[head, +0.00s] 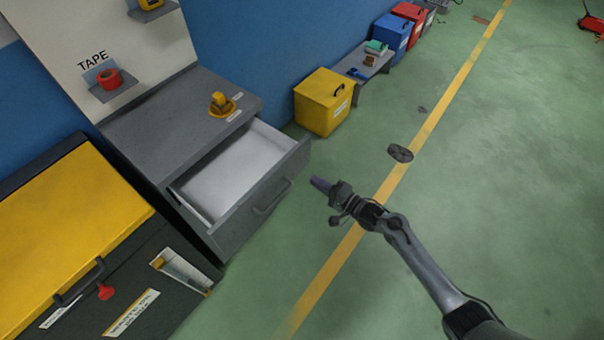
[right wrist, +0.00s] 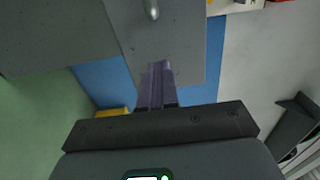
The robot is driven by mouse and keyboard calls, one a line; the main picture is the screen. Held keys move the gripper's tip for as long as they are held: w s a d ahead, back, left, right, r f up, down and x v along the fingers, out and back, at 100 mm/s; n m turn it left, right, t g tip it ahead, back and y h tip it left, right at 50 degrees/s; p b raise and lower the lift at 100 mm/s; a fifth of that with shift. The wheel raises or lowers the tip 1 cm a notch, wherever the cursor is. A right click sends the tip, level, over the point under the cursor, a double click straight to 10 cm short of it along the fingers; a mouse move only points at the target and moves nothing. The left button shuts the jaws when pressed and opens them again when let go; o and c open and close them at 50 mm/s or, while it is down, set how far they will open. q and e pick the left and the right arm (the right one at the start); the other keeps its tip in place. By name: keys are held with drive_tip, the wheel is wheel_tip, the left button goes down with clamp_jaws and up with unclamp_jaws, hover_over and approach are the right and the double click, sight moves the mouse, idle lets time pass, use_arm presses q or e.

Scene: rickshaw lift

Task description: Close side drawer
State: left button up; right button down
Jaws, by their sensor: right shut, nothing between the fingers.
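The grey cabinet (head: 150,125) has its side drawer (head: 235,170) pulled out, and the white inside looks empty. The drawer front (head: 240,225) carries a grey bar handle (head: 272,197). My right gripper (head: 318,184) is shut and empty, its purple fingers pointing at the drawer front near its far end. A small gap seems to show between the fingertips and the front. In the right wrist view the shut fingers (right wrist: 157,72) overlap the grey drawer front (right wrist: 180,45), with the handle (right wrist: 152,10) at the top edge. Contact cannot be told there. My left gripper is out of view.
A yellow-topped dark cabinet (head: 75,215) stands at the near left. A yellow bin (head: 323,101) stands beyond the drawer by the blue wall.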

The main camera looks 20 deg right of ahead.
sight(295, 167)
drive_tip(key=b+x, duration=0.1)
drive_tip(key=x, duration=0.4)
drive_tip(key=shift+w, duration=0.15)
drive_tip(key=shift+w+a+b, duration=0.3)
drive_tip(key=shift+w, duration=0.25)
drive_tip(key=shift+w, duration=0.1)
